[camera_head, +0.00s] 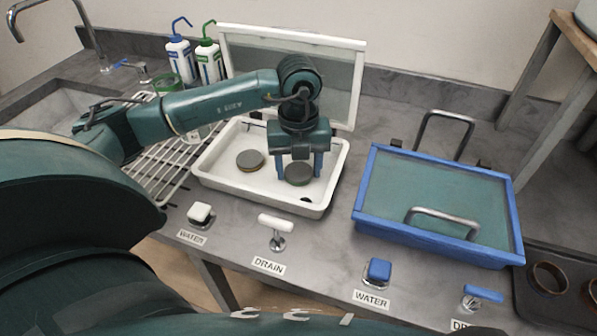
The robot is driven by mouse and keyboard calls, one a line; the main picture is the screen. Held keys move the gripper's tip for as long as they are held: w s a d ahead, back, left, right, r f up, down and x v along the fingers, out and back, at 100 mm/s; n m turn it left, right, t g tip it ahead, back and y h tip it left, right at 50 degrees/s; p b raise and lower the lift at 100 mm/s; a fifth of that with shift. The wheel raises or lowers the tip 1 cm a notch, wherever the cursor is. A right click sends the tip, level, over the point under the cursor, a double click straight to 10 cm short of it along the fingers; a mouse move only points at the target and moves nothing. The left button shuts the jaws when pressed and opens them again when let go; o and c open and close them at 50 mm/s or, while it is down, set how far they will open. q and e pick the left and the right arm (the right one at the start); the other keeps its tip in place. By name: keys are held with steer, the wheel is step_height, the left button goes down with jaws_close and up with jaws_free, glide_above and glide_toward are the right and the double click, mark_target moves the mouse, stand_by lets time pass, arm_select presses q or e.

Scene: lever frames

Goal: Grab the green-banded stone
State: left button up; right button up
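A grey stone with a green band (299,178) lies in the right part of the white basin (265,202). A second grey stone with a brownish band (250,161) lies to its left in the same basin. My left gripper (300,170) points down into the basin, with its two blue fingers apart on either side of the green-banded stone. Slim gaps seem to show between the fingers and the stone; contact is hard to judge. My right gripper is not in view.
The white basin's lid (345,85) stands open behind. A blue basin with a closed lid (440,190) stands right. White water (200,213) and drain (276,222) controls and blue ones (378,270) line the front. A dark tray (570,318) holds round items.

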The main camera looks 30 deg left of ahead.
arm_select(q)
steer(key=c, duration=0.6)
steer(key=shift+r, duration=0.15)
